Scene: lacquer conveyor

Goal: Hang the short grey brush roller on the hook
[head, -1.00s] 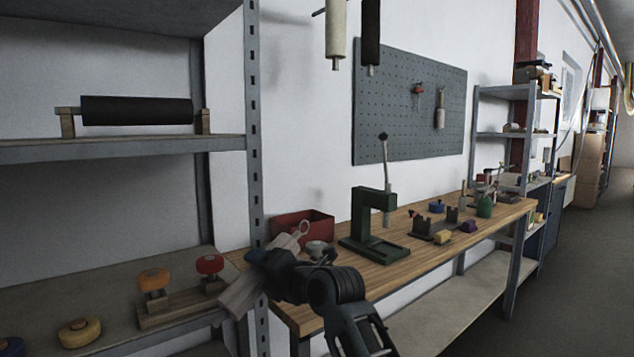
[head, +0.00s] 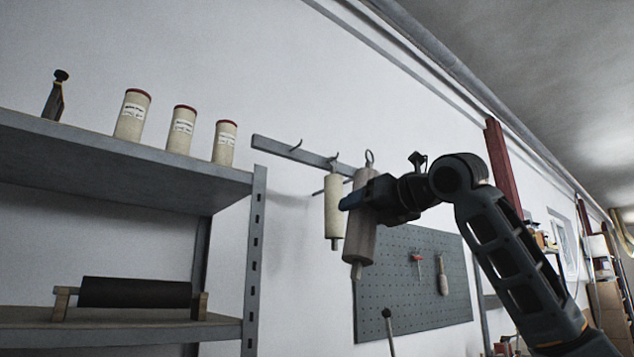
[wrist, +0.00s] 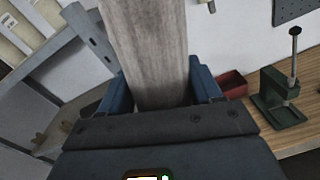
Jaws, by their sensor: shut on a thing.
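The grey brush roller (head: 360,225) is upright in my gripper (head: 357,196), with a ring at its top and a short pin below. It also shows in the wrist view (wrist: 147,50), between the blue jaws. My gripper is shut around its upper part. The hook rail (head: 275,148) is on the wall, with bare hooks (head: 297,146) showing to the left. The roller's ring is near the rail's right end; I cannot tell whether it touches a hook. A cream roller (head: 333,207) hangs just left of the held roller.
A grey shelf (head: 120,160) at left carries several cream canisters (head: 179,130), with a black roller (head: 135,292) on a stand lower down. A pegboard (head: 415,300) is below right. In the wrist view, a green press (wrist: 278,100) and red bin (wrist: 232,84) stand on the bench.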

